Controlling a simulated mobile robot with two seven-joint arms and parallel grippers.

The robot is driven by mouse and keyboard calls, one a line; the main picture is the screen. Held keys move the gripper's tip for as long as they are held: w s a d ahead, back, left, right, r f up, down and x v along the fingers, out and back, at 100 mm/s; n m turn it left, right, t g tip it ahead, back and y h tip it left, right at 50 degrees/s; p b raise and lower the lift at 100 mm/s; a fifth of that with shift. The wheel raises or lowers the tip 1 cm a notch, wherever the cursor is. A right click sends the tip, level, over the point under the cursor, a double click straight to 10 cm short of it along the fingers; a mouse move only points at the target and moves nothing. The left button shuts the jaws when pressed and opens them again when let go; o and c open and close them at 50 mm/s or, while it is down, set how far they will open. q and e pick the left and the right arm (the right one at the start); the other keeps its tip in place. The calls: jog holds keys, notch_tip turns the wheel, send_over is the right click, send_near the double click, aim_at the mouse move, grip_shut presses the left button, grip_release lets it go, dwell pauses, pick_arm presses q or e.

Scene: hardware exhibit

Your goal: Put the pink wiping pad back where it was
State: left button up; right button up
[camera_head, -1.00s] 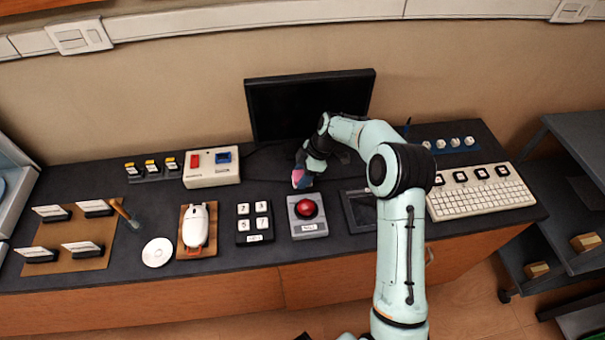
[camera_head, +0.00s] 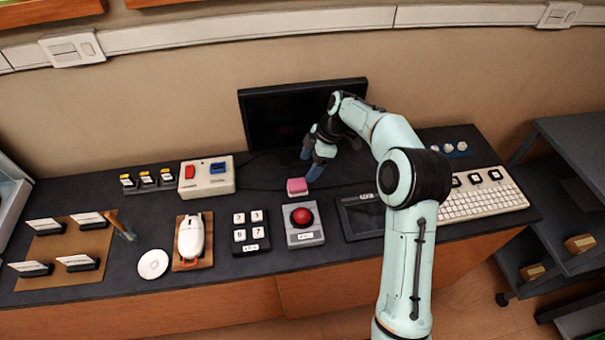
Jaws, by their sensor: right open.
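The pink wiping pad (camera_head: 297,186) lies on the dark desk top, just behind the grey box with the red button (camera_head: 304,223). My right gripper (camera_head: 310,166) is above and a little behind the pad, in front of the black monitor. It is open and apart from the pad, with nothing seen between its fingers. My left gripper is not in the view.
Right of the button box lies a black tablet (camera_head: 360,215), then a white keyboard (camera_head: 485,202). Left are a keypad (camera_head: 251,232) and a white mouse (camera_head: 191,236). The monitor (camera_head: 285,115) stands behind. A cream switch box (camera_head: 207,176) is further left.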

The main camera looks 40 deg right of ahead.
jog(key=v, duration=0.2)
jog(key=shift+r, duration=0.3)
dwell(0.4)
